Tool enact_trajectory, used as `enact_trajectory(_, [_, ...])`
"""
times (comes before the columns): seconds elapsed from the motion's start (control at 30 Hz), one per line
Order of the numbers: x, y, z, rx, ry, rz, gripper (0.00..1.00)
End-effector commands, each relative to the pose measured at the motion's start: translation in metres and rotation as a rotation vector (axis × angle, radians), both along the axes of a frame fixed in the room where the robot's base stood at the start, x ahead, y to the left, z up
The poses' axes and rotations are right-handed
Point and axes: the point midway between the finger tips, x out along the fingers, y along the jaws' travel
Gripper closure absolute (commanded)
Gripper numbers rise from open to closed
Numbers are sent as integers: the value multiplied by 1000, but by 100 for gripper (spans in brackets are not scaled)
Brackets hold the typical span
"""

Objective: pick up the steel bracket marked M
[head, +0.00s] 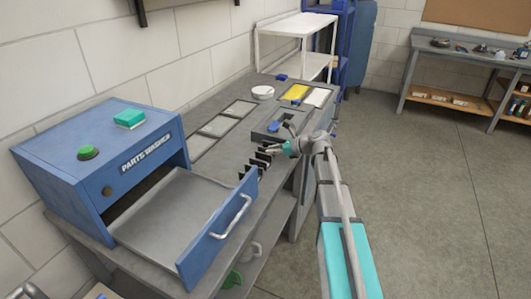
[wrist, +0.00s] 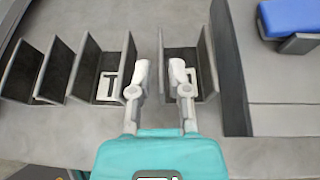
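Several dark steel brackets stand in a row on the grey bench in the wrist view, each with upright plates; white labels show on two floors. One labelled bracket (wrist: 118,55) is left of my gripper (wrist: 160,66). Another bracket (wrist: 207,65) is at its right, its label partly hidden by the right finger. I cannot read an M on either. My gripper is open, its fingers apart on either side of that right bracket's left plate; I cannot tell whether they touch it. In the head view my gripper (head: 279,147) is over the brackets (head: 250,171).
A blue parts washer (head: 92,165) with its drawer (head: 218,240) pulled out stands nearer along the bench. A grey fixture with a blue piece (head: 274,127) lies beyond the brackets; the blue piece (wrist: 290,17) also shows in the wrist view. Open floor (head: 430,190) lies right.

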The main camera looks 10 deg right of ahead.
Motion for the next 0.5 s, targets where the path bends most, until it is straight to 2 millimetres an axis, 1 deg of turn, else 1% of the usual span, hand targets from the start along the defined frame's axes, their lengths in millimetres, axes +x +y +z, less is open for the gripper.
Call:
enact_trajectory(0.03, [5,4,-5,0,0,2,76])
enact_trajectory(0.1, [10,10,-9,0,0,1,76])
enact_trajectory(0.3, [19,25,-15,0,-1,0,76])
enact_trajectory(0.5, [21,28,-16,0,0,-1,76])
